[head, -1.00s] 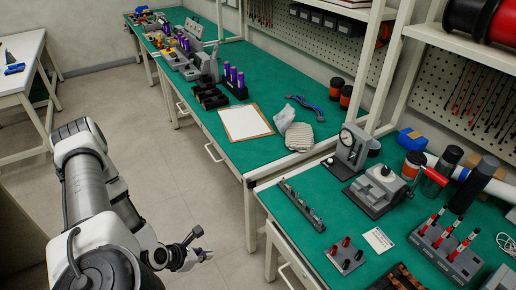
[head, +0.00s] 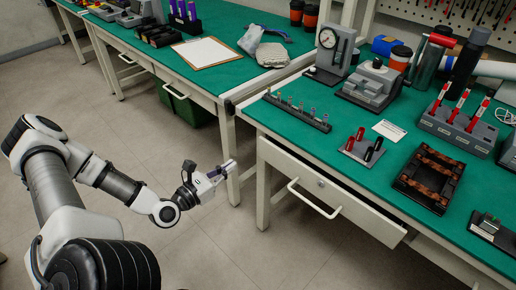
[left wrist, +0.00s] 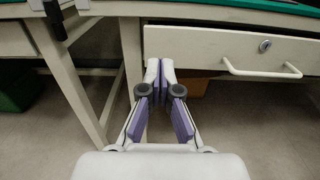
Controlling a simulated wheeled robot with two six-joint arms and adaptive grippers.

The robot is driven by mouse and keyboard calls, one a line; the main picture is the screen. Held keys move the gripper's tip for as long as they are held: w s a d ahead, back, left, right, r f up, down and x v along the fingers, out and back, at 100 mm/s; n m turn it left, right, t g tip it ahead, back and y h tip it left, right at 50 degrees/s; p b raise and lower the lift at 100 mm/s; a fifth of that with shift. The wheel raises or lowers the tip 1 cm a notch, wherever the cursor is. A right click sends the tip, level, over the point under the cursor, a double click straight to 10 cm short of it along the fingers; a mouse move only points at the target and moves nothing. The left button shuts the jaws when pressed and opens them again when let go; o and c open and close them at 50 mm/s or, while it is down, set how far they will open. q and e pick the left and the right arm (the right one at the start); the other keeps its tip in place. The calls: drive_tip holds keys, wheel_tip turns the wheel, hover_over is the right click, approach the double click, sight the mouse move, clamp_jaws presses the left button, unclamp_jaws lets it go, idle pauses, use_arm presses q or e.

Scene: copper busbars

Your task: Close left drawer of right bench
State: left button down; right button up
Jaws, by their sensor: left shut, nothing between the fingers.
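The left drawer (head: 330,194) of the right bench (head: 252,110) is a pale front with a white bar handle (head: 315,200) and a small lock. It stands out a little from under the green top, with a dark gap above it. In the left wrist view the drawer front (left wrist: 215,47) spans the upper right, with its handle (left wrist: 262,72). My left gripper (head: 231,165) is shut and empty, in front of the bench, left of the drawer and apart from it. Its fingertips (left wrist: 160,64) appear near the drawer's left end in the wrist view. My right gripper is out of view.
Another bench (head: 215,75) with a clipboard (head: 207,52) adjoins at the left. Bench legs (head: 263,190) stand near my left gripper. A dark green bin (head: 190,108) is under the left bench. The right bench top holds a gauge stand, tool holders and a dark tray. The floor in front is clear.

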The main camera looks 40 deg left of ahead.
use_arm(q)
drive_tip(key=b, duration=0.4)
approach(265, 143)
drive_tip(key=w, duration=0.1)
drive_tip(key=w+b, duration=0.1)
drive_tip(key=w, duration=0.2)
drive_tip(key=w+b, duration=0.1)
drive_tip(key=w, duration=0.1)
drive_tip(key=shift+w+d+b, duration=0.3)
drive_tip(key=shift+w, duration=0.35)
drive_tip(key=shift+r, duration=0.1)
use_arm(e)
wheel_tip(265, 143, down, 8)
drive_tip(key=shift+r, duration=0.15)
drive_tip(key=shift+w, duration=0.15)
